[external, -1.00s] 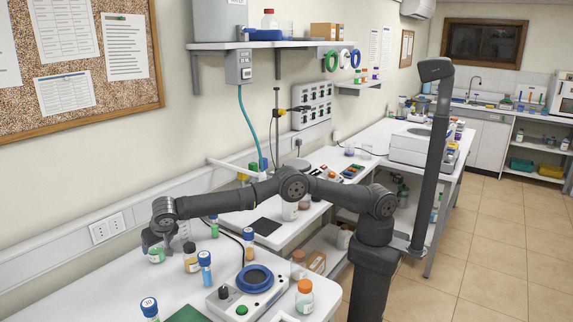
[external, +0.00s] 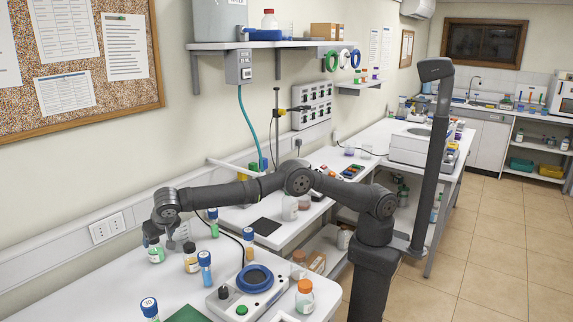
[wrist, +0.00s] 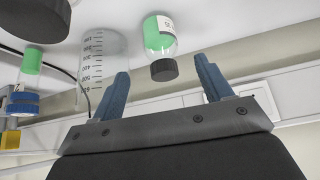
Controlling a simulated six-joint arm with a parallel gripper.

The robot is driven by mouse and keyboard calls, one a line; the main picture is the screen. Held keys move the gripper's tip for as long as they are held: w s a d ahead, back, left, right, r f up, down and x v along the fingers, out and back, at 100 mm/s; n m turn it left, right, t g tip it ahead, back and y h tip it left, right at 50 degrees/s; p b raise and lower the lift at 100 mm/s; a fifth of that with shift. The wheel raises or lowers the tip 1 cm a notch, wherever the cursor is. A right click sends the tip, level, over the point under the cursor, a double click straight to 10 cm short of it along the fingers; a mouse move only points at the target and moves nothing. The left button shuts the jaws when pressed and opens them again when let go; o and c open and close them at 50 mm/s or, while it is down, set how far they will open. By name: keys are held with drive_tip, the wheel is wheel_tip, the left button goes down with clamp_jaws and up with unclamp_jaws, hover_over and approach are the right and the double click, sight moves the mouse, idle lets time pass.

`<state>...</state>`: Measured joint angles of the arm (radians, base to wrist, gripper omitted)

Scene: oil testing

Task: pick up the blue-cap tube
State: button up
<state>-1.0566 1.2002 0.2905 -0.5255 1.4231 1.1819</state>
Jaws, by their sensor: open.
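Several blue-cap tubes stand on the near bench in the external view: one in the middle (external: 205,265), one at the front left (external: 149,307), one by the cable (external: 248,240) and a green one (external: 213,224) near the wall. Which one is meant, I cannot tell. My gripper (external: 170,240) is open and empty, above the back of the bench beside a black-cap vial (external: 155,252). In the wrist view my gripper (wrist: 164,82) shows its two fingers apart, with the black-cap vial (wrist: 160,42) beyond them. A green blue-cap tube (wrist: 26,80) is at the left, outside the fingers.
A clear beaker (wrist: 103,62) stands close to the left finger in the wrist view. An amber vial (external: 190,260), a device with a blue ring (external: 253,278) and an orange-cap bottle (external: 304,298) stand on the bench. The wall is close behind.

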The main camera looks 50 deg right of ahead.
drive_tip(key=shift+s+r, duration=0.35)
drive_tip(key=shift+r, duration=0.15)
drive_tip(key=c, duration=0.4)
